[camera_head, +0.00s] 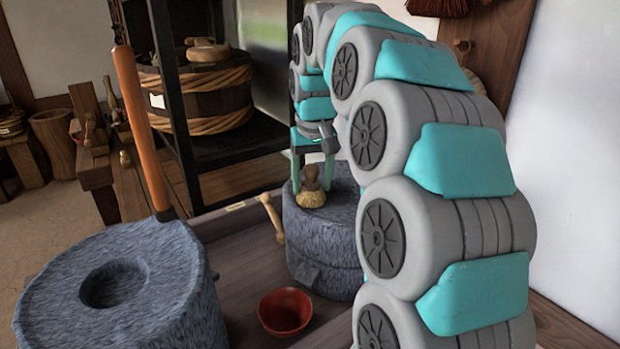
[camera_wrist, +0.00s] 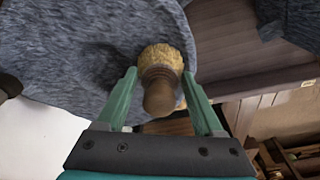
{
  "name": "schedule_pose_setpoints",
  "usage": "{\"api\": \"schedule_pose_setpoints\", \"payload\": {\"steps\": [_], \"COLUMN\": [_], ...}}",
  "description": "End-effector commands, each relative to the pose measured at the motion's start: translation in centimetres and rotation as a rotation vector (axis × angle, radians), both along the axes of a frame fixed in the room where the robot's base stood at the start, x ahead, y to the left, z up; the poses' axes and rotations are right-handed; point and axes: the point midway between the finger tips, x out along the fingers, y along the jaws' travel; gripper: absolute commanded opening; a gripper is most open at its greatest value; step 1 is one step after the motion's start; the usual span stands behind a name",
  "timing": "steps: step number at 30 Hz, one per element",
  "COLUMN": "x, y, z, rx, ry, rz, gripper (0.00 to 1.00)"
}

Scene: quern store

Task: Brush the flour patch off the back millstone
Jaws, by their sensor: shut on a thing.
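The back millstone (camera_head: 325,237) is a blue-grey speckled stone on the bench, partly hidden behind my arm. Its top face (camera_wrist: 75,60) fills the upper left of the wrist view. My gripper (camera_head: 313,186) points down over it and is shut on a brush (camera_head: 312,199) with a brown wooden knob handle and tan bristles. In the wrist view the brush (camera_wrist: 160,55) sits between the two green fingertips (camera_wrist: 160,74), its bristles at or just over the stone; I cannot tell if they touch. I cannot make out the flour patch in either view.
A second millstone (camera_head: 175,290) with a round hollow and an upright orange-brown handle (camera_head: 142,130) stands front left. A red bowl (camera_head: 285,312) and a wooden-handled tool (camera_head: 271,217) are between the stones. A dark post frame and a wooden tub (camera_head: 205,100) stand behind.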

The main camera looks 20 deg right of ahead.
Motion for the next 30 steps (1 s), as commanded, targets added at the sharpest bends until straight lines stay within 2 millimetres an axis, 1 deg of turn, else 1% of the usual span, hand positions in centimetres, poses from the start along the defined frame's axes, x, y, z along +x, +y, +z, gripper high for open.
{"api": "schedule_pose_setpoints", "payload": {"steps": [6, 9, 13, 17, 30], "x": [-1.8, -2.1, -2.1, -1.7, 1.4], "y": [0.3, 0.4, 0.4, 0.3, -0.3], "z": [-0.1, 0.0, -0.3, -0.2, -0.1], "rx": [0.0, 0.0, -0.001, -0.001, 0.0], "ry": [0.002, 0.002, 0.001, 0.002, 0.002], "rz": [0.0, 0.0, -0.001, 0.0, -0.001], "gripper": [0.01, 0.01, 0.01, 0.01, 0.01]}}
